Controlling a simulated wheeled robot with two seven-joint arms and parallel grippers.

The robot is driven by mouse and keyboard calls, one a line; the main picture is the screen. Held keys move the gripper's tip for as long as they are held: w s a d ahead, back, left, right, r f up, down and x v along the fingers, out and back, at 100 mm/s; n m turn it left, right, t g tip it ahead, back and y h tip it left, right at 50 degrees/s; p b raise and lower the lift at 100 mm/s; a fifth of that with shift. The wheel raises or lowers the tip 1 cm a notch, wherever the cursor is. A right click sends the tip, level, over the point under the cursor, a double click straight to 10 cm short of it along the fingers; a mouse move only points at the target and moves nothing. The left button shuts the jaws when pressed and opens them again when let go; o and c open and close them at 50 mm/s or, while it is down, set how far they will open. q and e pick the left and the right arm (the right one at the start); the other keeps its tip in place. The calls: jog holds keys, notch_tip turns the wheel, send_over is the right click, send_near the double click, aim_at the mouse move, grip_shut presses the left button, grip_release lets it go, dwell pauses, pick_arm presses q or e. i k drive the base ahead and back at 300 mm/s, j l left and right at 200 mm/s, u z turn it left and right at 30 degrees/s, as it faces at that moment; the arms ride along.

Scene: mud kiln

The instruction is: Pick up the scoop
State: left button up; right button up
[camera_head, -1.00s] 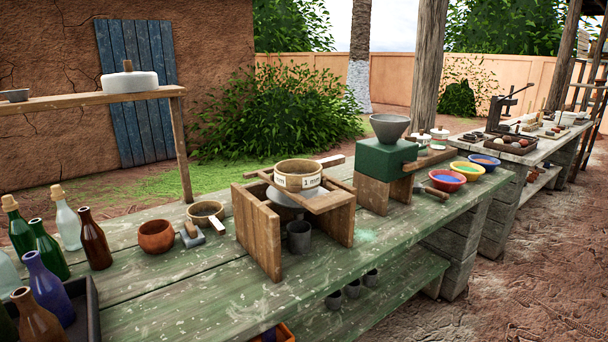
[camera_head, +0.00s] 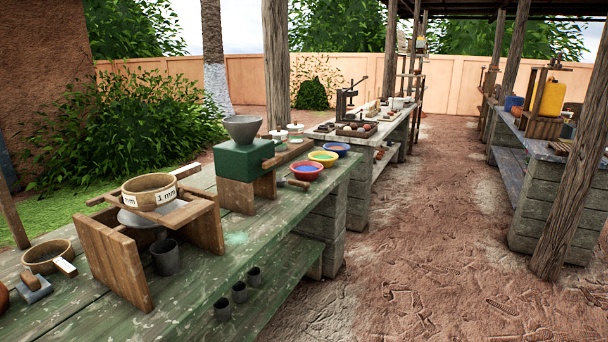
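I cannot pick out a scoop for certain in the head view. A small tool with a wooden handle (camera_head: 294,184) lies on the green table beside the red bowl, but its working end is too small to make out. A round wooden-rimmed pan or sieve with a pale handle (camera_head: 48,257) lies at the left of the table. A small grey tool with a wooden grip (camera_head: 33,288) lies in front of it. Neither of my grippers is in view.
The green table (camera_head: 215,285) carries a wooden stand with a 1 mm sieve (camera_head: 150,191), a green mill with grey hopper (camera_head: 242,158) and several colored bowls (camera_head: 306,171). Bare ground (camera_head: 420,250) is open to the right, with a post (camera_head: 575,160) beyond.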

aim_at(291, 184)
jog(key=i+l+u, duration=0.2)
jog(key=i, duration=0.2)
jog(key=i+l+u, duration=0.2)
jog(key=i+l, duration=0.15)
jog(key=i+l+u, duration=0.15)
jog(key=i+l, duration=0.15)
jog(key=i+l+u, duration=0.2)
jog(key=i+l, duration=0.2)
jog(key=i+l+u, duration=0.2)
jog(key=l, duration=0.25)
jog(key=i+l+u, duration=0.2)
jog(key=i+l, duration=0.15)
jog(key=l, duration=0.15)
jog(key=i+l+u, duration=0.2)
jog(key=l, duration=0.3)
